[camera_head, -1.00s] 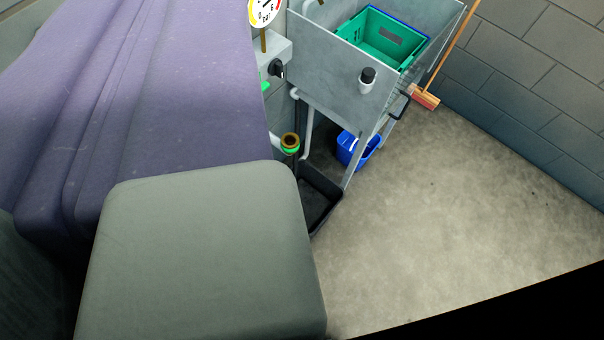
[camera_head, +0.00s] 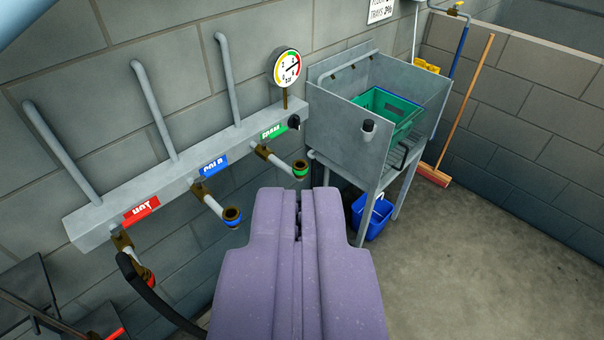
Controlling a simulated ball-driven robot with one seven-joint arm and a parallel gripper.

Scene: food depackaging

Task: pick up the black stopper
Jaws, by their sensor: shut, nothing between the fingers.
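A small black piece (camera_head: 294,122) is at the right end of the grey pipe manifold, beside the green FOAM label; it looks like the black stopper, though it is small here. My purple gripper (camera_head: 299,198) points away from me in the lower middle of the view. Its two fingers lie close together and are shut, with nothing seen between them. Its tips appear below the black piece in the picture and apart from it.
The manifold (camera_head: 100,225) carries HOT, COLD and FOAM outlets and a pressure gauge (camera_head: 287,67). The metal sink (camera_head: 335,125) holds a green crate (camera_head: 378,104); a blue bucket (camera_head: 374,218) is below. A broom (camera_head: 432,174) leans at the right. The floor at lower right is clear.

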